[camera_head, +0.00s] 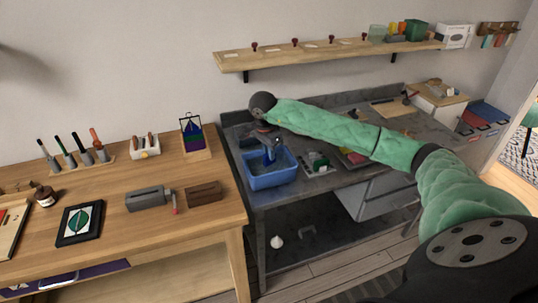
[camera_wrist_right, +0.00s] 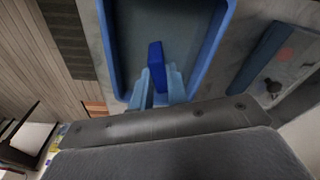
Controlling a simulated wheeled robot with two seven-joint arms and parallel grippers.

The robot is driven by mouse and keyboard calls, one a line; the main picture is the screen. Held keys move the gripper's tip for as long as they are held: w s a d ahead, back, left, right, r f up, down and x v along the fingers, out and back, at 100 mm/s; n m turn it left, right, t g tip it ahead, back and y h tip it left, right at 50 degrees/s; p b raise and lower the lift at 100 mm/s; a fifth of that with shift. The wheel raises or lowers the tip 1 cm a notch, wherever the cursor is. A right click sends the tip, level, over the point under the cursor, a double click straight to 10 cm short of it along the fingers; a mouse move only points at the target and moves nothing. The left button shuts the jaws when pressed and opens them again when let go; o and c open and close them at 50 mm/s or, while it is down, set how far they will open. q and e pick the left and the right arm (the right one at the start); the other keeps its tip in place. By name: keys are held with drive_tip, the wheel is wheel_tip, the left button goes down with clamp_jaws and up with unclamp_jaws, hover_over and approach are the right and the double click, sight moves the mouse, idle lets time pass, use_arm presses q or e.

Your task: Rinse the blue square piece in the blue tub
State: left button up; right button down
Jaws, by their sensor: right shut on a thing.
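The blue tub (camera_head: 272,182) stands on the grey bench near its left end. My right gripper (camera_head: 269,154) points down into the tub's opening. In the right wrist view, my right gripper (camera_wrist_right: 160,84) is shut on the blue square piece (camera_wrist_right: 156,62), seen nearly edge-on as a dark blue slab between the light blue fingers. The piece is over or inside the tub (camera_wrist_right: 214,42), within its rim in that view. I cannot tell whether it touches the water or the tub's floor. My left gripper is not in view.
A wooden table (camera_head: 110,215) on the left holds tools, a grey block (camera_head: 149,198) and a framed leaf picture (camera_head: 80,224). Small items (camera_head: 318,162) lie right of the tub, under my right arm. A wall shelf (camera_head: 320,56) runs above the bench.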

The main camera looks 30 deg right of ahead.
drive_tip(key=shift+r+p, duration=0.9)
drive_tip(key=shift+r, duration=2.45)
